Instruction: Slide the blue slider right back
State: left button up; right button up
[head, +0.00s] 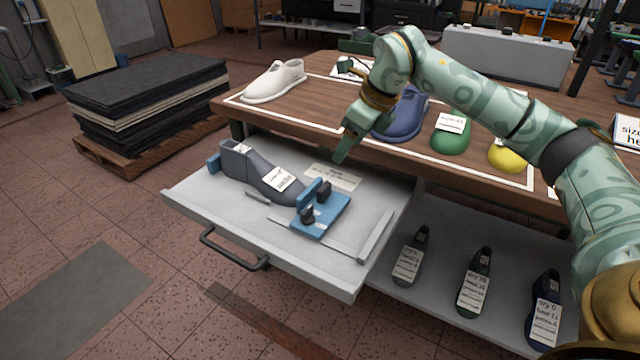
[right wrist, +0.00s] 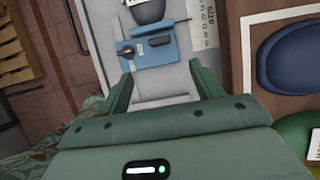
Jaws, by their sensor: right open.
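The blue slider (head: 331,216) is a flat plate with an upright blue block and black knobs, lying in the open grey drawer (head: 225,222). A grey shoe last (head: 243,168) with a white label lies to its left, toe close to the slider's upright block; I cannot tell if they touch. A blue stop (head: 213,163) stands at the last's heel. My right gripper (head: 343,150) is open and empty, above the drawer's back edge. In the right wrist view the slider (right wrist: 166,52) lies beyond the open fingertips (right wrist: 163,88). My left gripper is out of view.
A wooden table (head: 330,80) behind the drawer holds a white shoe (head: 274,82) and blue (head: 402,122), green (head: 450,140) and yellow (head: 507,158) pieces. A grey bar (head: 377,236) lies at the drawer's right.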

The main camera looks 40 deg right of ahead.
aim_at(326, 187)
jog(key=b+x, duration=0.6)
jog(key=x, duration=0.8)
jog(key=shift+s, duration=0.1)
jog(key=shift+f, duration=0.25)
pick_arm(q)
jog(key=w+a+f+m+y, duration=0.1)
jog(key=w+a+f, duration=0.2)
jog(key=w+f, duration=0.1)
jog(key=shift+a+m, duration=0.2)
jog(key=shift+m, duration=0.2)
